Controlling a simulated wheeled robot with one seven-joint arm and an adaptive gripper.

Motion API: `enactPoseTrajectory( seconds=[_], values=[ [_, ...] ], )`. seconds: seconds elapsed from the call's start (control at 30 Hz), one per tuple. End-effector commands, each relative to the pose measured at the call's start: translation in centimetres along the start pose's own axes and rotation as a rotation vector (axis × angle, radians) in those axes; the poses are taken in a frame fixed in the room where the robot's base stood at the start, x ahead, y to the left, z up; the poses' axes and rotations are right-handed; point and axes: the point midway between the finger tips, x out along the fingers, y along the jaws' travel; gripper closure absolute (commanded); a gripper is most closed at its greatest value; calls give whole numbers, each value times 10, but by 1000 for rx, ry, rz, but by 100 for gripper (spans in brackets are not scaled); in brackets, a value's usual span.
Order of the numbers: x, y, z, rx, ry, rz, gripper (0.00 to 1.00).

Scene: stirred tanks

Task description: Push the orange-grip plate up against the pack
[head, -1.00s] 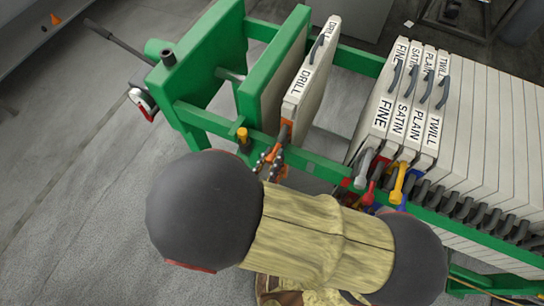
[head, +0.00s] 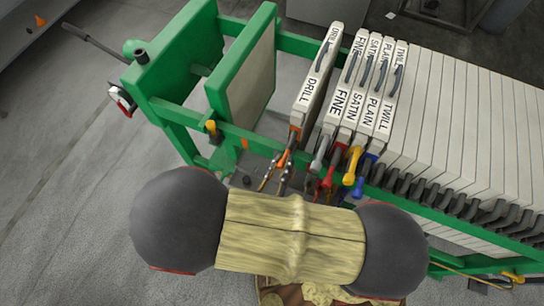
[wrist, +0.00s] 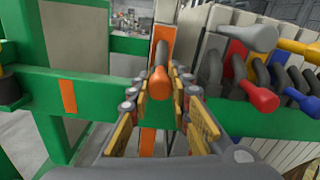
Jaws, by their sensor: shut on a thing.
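The orange-grip plate, marked DRILL (head: 313,85), stands upright in the green frame, just left of the pack (head: 430,110). Its face towards the pack shows as a narrow strip, so a small gap seems to be left there; whether the lower parts touch is hidden. Its orange grip (wrist: 161,82) points towards me in the wrist view. My gripper (wrist: 163,92) is shut on this orange grip, one finger on each side. In the head view my gripper (head: 280,170) shows at the near rail, partly hidden by my arm. FINE (head: 341,100) is the pack's nearest plate.
The green end plate (head: 240,75) stands well left, with open space between it and DRILL. The green rail (wrist: 90,97) runs across under the grips. Grey, red, yellow and blue grips (head: 352,166) stick out close to my gripper's right.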

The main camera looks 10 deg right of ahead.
Motion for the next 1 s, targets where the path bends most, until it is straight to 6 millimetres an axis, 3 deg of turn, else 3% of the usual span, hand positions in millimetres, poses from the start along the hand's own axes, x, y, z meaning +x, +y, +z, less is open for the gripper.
enactPoseTrajectory(
  seconds=[0.2, 0.4, 0.97, 1.0],
  values=[
    [0, -30, -7, -5, 3, 0, 100],
    [0, -44, -10, -2, 4, 0, 100],
    [1, -53, -13, -4, 4, -5, 100],
    [1, -54, -13, -5, 4, -6, 78]
  ],
)
